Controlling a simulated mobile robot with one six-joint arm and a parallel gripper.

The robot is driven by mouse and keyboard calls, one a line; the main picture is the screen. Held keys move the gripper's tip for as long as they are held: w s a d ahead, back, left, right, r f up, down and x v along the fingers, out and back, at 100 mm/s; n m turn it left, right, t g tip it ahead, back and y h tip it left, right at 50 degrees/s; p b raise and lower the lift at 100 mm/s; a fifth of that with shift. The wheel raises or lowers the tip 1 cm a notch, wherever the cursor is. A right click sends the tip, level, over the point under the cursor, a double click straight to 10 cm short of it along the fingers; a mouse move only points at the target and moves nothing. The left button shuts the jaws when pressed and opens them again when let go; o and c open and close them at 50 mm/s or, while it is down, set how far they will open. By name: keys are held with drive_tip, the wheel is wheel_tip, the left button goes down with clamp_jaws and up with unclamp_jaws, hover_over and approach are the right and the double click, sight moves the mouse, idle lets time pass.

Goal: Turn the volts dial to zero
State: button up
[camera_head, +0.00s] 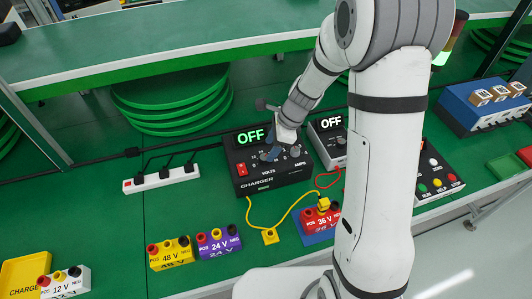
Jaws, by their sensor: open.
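The black charger (270,182) stands on the green bench. It has a display reading OFF, a red switch at its left and a VOLTS label under its dial. The volts dial (268,156) is on its face, partly covered by my gripper (274,150). My gripper is open and reaches down from above and behind. Its fingers are right at the dial; I cannot tell whether they touch it. The dial's pointer and setting are too small and too covered to read.
A second unit (332,137), also reading OFF, stands just right. Yellow and red leads run from the charger area. A red 36 V battery (321,219), other batteries (170,254) and a power strip (160,179) lie around. My arm hides much of the right bench.

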sight(264, 157)
drive_tip(key=shift+x, duration=2.15)
drive_tip(key=shift+c, duration=0.3)
drive_tip(key=c, duration=0.9)
